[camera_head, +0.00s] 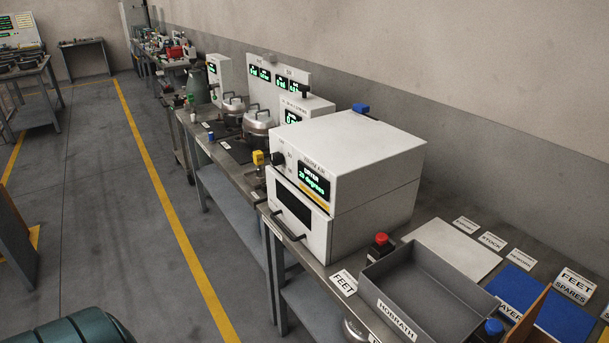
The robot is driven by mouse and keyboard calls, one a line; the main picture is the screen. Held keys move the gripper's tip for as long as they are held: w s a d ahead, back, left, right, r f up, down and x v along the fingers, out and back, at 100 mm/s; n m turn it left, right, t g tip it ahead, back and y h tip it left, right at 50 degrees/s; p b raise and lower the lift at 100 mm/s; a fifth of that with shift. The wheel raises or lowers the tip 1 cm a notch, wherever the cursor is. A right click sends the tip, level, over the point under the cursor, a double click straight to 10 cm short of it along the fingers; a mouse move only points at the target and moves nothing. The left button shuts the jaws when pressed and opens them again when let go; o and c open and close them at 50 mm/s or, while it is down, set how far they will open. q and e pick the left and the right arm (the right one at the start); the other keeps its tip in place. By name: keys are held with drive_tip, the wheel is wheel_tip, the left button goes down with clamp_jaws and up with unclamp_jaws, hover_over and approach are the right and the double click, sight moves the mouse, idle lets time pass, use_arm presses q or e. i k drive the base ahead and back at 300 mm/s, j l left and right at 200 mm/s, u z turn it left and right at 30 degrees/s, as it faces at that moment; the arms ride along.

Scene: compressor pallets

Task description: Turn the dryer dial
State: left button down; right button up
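The dryer (350,160) is a white box on the bench in the middle of the head view. Its front faces left and has a dark display (313,180) with green text reading "DRYER" and "20 degrees". A black dial (278,159) sits at the left of the upper front panel, beside the display. Its pointer setting is too small to read. The dryer door (297,215) below, with a dark window and a bar handle (288,228), looks closed. Neither of my grippers is in view.
A grey tray (376,278) labelled "HOBRATH" and a red-capped bottle (380,247) stand near the dryer on the bench. Silver pots (258,128) stand beyond it. A dark teal ribbed shape (70,330) fills the bottom left corner. The floor (110,200) left of the bench is clear.

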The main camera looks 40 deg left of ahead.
sight(277, 159)
drive_tip(key=u, duration=1)
